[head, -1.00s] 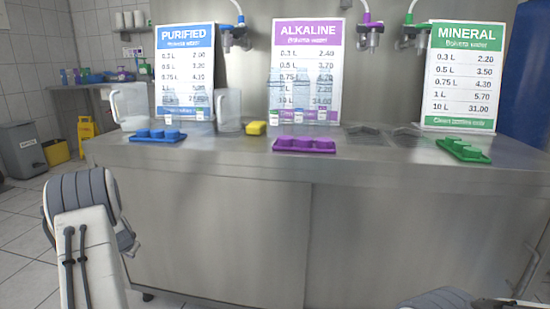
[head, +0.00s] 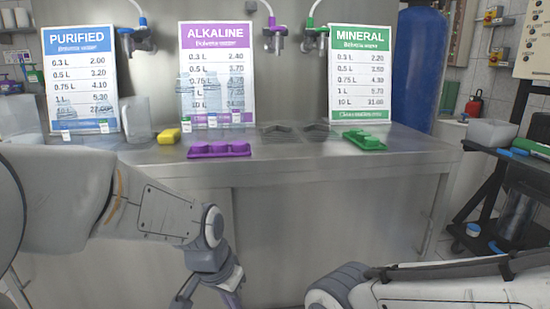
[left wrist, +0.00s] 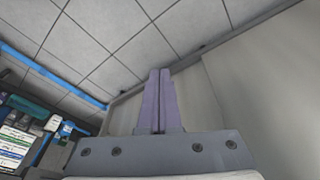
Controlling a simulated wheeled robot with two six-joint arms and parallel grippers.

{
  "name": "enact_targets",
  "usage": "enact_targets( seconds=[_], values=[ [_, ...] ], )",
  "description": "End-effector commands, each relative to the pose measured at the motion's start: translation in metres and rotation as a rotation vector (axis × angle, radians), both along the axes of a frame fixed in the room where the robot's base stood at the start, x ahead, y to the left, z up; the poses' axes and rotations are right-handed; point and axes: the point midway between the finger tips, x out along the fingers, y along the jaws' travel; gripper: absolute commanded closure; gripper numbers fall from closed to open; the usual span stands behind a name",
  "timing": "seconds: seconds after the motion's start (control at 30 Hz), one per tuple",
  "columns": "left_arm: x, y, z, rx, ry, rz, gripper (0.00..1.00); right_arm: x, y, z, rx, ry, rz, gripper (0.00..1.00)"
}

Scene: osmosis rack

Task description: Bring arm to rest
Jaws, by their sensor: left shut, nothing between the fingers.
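My left arm (head: 150,210) reaches in from the left in the head view and bends down in front of the counter. My left gripper (head: 232,299) hangs at the bottom edge of that view, partly cut off. In the left wrist view its two purple fingers (left wrist: 160,100) are together with nothing between them. My right arm (head: 430,287) lies along the lower right of the head view, with a grey joint at its left end. The right gripper is not in view.
A steel counter (head: 330,168) bears a purple tray (head: 219,149), a green tray (head: 364,139), a yellow sponge (head: 168,136), clear jugs and price signs. A dark cart (head: 480,205) stands at the right. The floor between counter and cart looks clear.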

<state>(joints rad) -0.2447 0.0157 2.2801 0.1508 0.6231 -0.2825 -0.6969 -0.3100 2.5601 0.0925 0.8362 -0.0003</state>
Motion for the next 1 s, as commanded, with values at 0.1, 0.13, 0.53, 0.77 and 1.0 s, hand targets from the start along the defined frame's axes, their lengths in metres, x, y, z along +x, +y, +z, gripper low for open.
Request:
enact_targets(
  seconds=[0.1,0.13,0.53,0.77,1.0],
  values=[
    [-0.06,-0.03,0.007,0.008,0.056,-0.088,1.0,0.0,0.0,0.002,0.0,0.0,0.0,0.55],
    [-0.074,-0.034,0.007,0.013,0.071,-0.104,1.0,0.0,0.0,0.002,0.0,0.0,0.0,0.55],
    [-0.18,-0.037,0.029,0.076,0.174,-0.23,1.0,0.0,0.0,0.028,-0.001,0.001,0.0,0.55],
    [-0.179,-0.037,0.074,0.075,0.174,-0.229,1.0,0.0,0.0,0.073,0.0,0.0,0.0,0.55],
    [-0.179,-0.038,0.147,0.074,0.173,-0.229,1.0,0.0,0.0,0.146,0.0,0.0,0.0,0.55]
  ],
)
